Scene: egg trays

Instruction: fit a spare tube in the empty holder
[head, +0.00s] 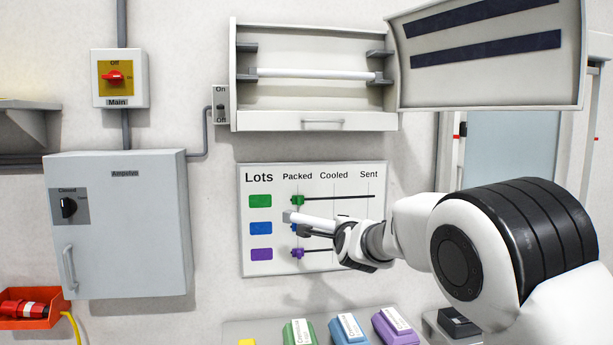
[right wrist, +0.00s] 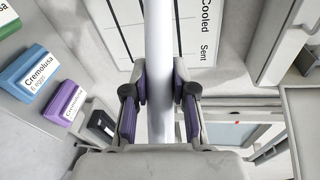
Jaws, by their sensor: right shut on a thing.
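The lamp housing (head: 316,121) is on the wall at top centre, with its cover (head: 490,82) swung open to the right. One white tube (head: 315,73) lies across it between grey holders. Above it, the left holder (head: 247,47) and right holder (head: 379,53) have no tube between them. My right gripper (head: 343,237) is shut on another white tube (head: 312,220) with a grey end, below the housing and in front of the lots board. In the right wrist view the held tube (right wrist: 163,60) runs between the purple-padded fingers (right wrist: 160,95). My left gripper is out of view.
The lots board (head: 258,222) is behind the held tube. Coloured boxes (head: 341,330) stand below it. A grey cabinet (head: 125,225), main switch (head: 119,77) and small on/off switch (head: 221,105) are on the wall to the left. The wall between housing and board is clear.

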